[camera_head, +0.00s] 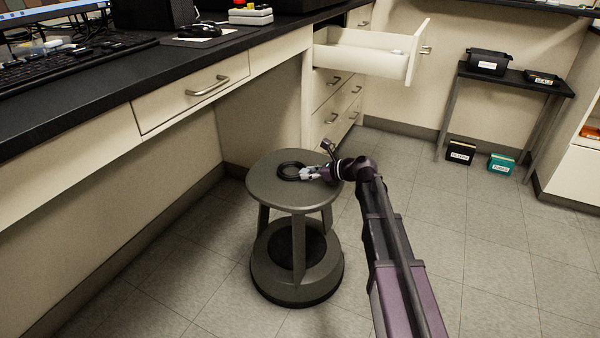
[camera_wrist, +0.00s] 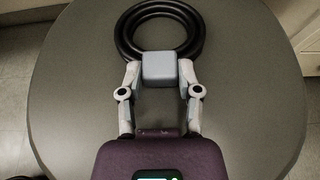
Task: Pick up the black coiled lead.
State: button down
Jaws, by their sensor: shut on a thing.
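The black coiled lead (camera_head: 291,171) is a thick ring lying over the seat of the grey stool (camera_head: 262,190). In the wrist view the lead (camera_wrist: 126,32) shows as a round coil beyond the fingers. My gripper (camera_head: 308,173) reaches in from the right, low over the seat. I cannot tell whether the lead touches the seat.
The stool stands on a tiled floor beside the black-topped bench (camera_head: 110,95). A drawer (camera_head: 365,65) is pulled open behind the stool. A small dark table (camera_head: 515,82) with boxes stands at the back right.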

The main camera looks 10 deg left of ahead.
jog(key=shift+r, duration=0.1)
notch_tip(320, 180, up, 3)
jog(key=p, duration=0.3)
jog(key=s+d+r+p, duration=0.1)
jog(key=s+d+p, duration=0.1)
jog(key=s+d, duration=0.8)
jog(key=shift+v, duration=1.15)
jog(key=shift+w+d+f, duration=0.1)
jog(key=shift+w, duration=0.05)
notch_tip(320, 180, up, 8)
jog(key=p, duration=0.8)
